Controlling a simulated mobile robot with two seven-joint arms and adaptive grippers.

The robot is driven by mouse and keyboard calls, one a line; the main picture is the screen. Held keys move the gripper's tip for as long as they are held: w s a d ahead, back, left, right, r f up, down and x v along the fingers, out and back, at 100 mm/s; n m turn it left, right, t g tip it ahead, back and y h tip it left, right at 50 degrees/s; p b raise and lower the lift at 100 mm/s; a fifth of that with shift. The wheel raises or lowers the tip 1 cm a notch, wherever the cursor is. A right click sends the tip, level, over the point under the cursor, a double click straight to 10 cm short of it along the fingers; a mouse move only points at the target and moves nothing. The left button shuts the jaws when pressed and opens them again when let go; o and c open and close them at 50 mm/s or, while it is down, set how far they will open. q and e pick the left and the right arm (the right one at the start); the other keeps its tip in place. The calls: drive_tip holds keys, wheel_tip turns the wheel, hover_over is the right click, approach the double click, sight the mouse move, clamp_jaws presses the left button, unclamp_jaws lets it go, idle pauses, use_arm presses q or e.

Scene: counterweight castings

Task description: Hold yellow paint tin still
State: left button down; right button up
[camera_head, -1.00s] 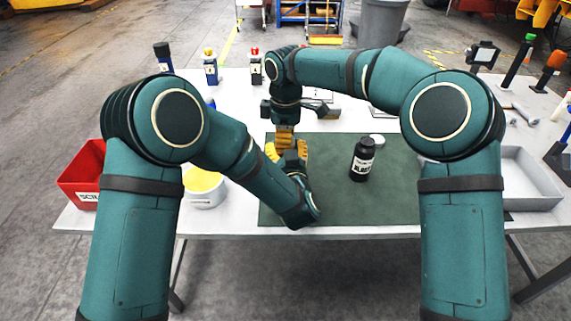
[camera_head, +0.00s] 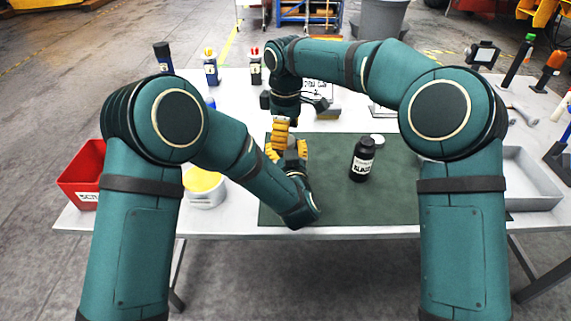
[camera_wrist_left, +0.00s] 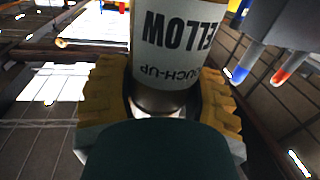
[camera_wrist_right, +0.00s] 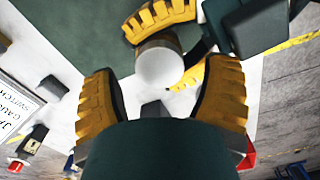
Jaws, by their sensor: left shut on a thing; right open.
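The yellow paint tin, with an upside-down label reading "YELLOW" and "TOUCH-UP" (camera_wrist_left: 175,45), stands between the yellow fingers of my left gripper (camera_wrist_left: 158,88) in the left wrist view. That gripper is shut on it. In the right wrist view the tin's pale round top (camera_wrist_right: 159,66) shows beside a left-gripper finger. My right gripper (camera_wrist_right: 160,85) is open, with its fingers spread on either side of that top. In the head view my right gripper (camera_head: 281,134) is just above my left gripper (camera_head: 288,152), which hides most of the tin.
A black bottle (camera_head: 362,160) stands on the green mat (camera_head: 395,195), with a small white round thing (camera_head: 377,139) behind it. A white tub with yellow contents (camera_head: 204,194) and red bin (camera_head: 75,183) are left. A grey tray (camera_head: 530,200) is right.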

drive_tip(key=shift+r, duration=1.3)
drive_tip(key=shift+c, duration=0.9)
drive_tip(key=shift+a+r+n, duration=0.1)
drive_tip(key=shift+r+n, duration=0.8)
drive_tip(key=shift+r, duration=0.05)
drive_tip(key=shift+r+n, duration=0.7)
drive_tip(key=shift+r, duration=0.1)
drive_tip(key=shift+f, duration=4.05)
